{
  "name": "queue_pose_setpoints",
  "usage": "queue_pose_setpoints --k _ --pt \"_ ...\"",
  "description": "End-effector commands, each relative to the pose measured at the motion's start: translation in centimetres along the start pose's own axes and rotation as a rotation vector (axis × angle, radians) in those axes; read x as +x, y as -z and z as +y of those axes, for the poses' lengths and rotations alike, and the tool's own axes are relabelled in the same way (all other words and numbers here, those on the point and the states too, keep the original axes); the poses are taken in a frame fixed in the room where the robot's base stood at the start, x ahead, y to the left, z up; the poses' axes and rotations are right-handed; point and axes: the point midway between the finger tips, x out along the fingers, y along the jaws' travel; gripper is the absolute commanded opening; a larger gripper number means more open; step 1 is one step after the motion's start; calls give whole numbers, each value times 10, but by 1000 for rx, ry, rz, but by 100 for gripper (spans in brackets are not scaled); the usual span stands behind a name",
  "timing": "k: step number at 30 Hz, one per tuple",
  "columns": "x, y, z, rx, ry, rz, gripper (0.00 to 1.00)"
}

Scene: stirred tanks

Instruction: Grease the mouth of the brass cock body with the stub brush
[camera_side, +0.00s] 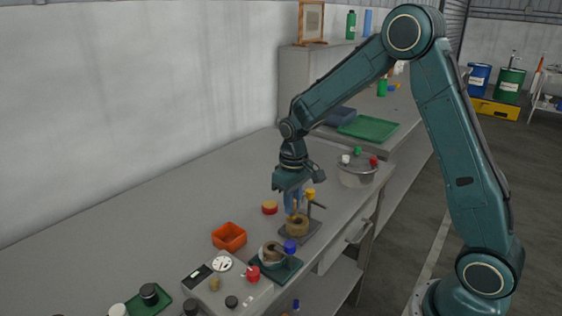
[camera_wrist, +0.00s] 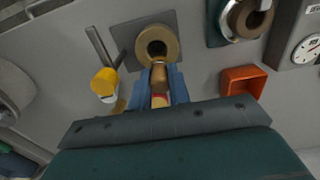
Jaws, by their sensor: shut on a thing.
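The brass cock body (camera_side: 298,228) stands on a dark plate (camera_side: 311,233) on the bench, its round mouth facing up. In the wrist view the brass cock body (camera_wrist: 170,38) shows its open, dark bore. My gripper (camera_side: 295,203) points down just above it, and its blue fingers (camera_wrist: 160,84) are shut on the stub brush (camera_wrist: 159,76). The brush's brown tip is at the near rim of the mouth in the wrist view; I cannot tell whether it touches. The fingers hide part of the brush.
A yellow-topped piece (camera_wrist: 104,80) and a dark rod (camera_wrist: 98,46) stand close beside the body. An orange bin (camera_side: 229,236), a red-and-yellow tin (camera_side: 270,207) and a second fitting on a green plate (camera_side: 287,268) are nearby. The bench toward the wall is clear.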

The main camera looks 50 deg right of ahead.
Motion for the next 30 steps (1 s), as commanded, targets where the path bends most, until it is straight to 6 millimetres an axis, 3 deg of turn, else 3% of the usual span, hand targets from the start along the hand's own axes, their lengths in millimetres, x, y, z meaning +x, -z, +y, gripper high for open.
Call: queue_pose_setpoints --k 30 --pt "0 9 0 0 0 1 0"
